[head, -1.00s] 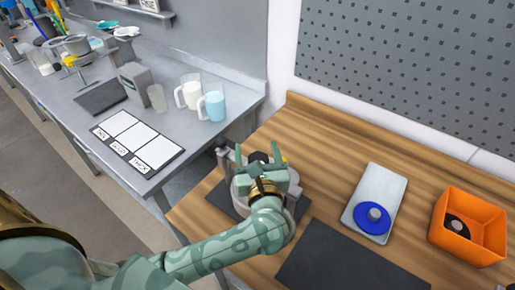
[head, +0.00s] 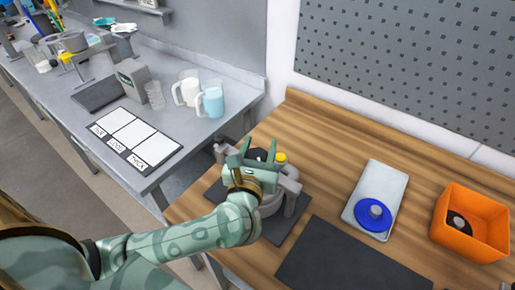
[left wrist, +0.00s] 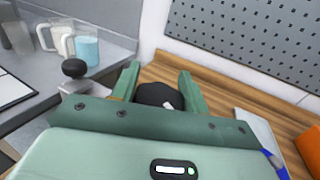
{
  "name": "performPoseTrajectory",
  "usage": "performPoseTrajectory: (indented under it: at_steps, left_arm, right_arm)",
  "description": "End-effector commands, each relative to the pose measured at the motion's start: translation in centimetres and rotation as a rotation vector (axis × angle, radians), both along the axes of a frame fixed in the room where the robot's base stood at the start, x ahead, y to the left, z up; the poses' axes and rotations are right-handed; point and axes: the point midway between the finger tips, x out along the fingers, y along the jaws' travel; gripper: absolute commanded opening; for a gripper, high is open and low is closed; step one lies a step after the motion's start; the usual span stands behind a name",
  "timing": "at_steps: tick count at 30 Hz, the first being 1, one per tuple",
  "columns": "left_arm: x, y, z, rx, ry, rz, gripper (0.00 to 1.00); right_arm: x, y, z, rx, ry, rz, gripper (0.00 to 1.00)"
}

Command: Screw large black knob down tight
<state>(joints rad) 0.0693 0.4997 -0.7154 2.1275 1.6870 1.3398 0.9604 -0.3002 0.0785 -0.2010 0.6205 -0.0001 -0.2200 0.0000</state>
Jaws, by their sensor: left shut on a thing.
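The large black knob (head: 258,154) sits on top of a grey round drum vessel (head: 270,208) on the wooden bench. My left gripper (head: 254,152) is at the top of the vessel, with a finger on either side of the knob. In the left wrist view the dark faceted knob (left wrist: 160,95) lies between the two green fingers (left wrist: 158,84), and they are shut on it. My gripper's body hides its lower part and much of the vessel. My right gripper is in neither view.
A yellow cap (head: 281,158) and a grey bracket (head: 291,190) stand close beside the gripper. A smaller black knob (left wrist: 75,68) is to the left. A tray (head: 390,180) with a blue disc (head: 373,215) and an orange bin (head: 470,225) are at right. A dark mat (head: 345,262) lies in front.

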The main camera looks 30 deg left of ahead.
Motion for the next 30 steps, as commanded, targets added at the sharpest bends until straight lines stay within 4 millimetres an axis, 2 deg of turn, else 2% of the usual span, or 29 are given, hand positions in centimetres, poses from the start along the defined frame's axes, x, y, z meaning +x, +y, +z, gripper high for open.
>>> performPoseTrajectory:
  at_steps: [18, 30]
  left_arm:
    - [0.0, -1.0, -0.3, 0.005, 0.001, -0.579, 0.22]
    - [-0.2, -1.6, -0.2, 0.003, -0.001, -0.851, 0.22]
  right_arm:
    - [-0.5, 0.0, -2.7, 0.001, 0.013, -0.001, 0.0]
    - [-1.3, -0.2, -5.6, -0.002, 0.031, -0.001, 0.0]
